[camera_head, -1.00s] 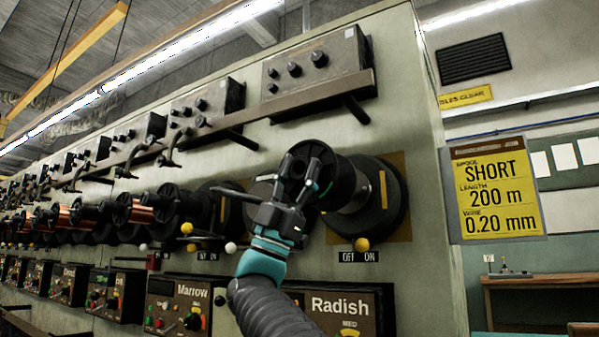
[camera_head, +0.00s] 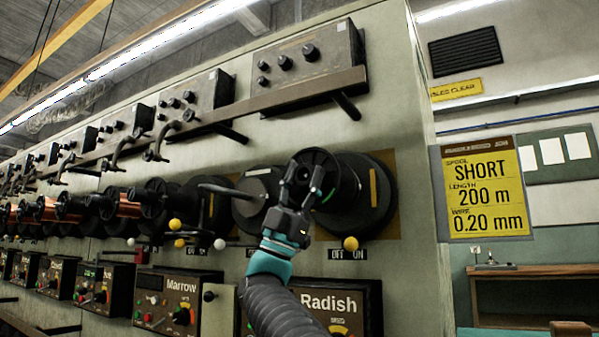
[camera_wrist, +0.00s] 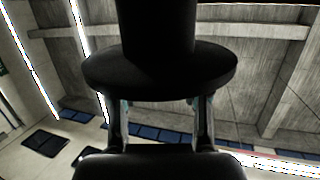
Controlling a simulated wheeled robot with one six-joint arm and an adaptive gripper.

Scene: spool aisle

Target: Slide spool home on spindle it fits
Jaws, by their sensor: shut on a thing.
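My gripper (camera_head: 303,178) is shut on a black spool (camera_head: 322,165) in front of the rightmost station, above the Radish box. The spool stands against or very close to the large black disc (camera_head: 376,210) with a yellow stripe; I cannot tell if they touch. The spindle behind the spool is hidden. In the wrist view, the spool's dark flange (camera_wrist: 160,75) and round body (camera_wrist: 155,25) fill the middle, above the two fingers. To the left, a bare spindle (camera_head: 222,190) sticks out from a grey disc (camera_head: 255,205) at the neighbouring station.
A yellow card (camera_head: 485,190) reads spool SHORT, length 200 m, wire 0.20 mm. Control boxes labelled Marrow (camera_head: 178,300) and Radish (camera_head: 335,305) lie below. A yellow knob (camera_head: 351,244) sits under the disc. A rail (camera_head: 260,105) runs above. Copper spools (camera_head: 70,208) fill stations further left.

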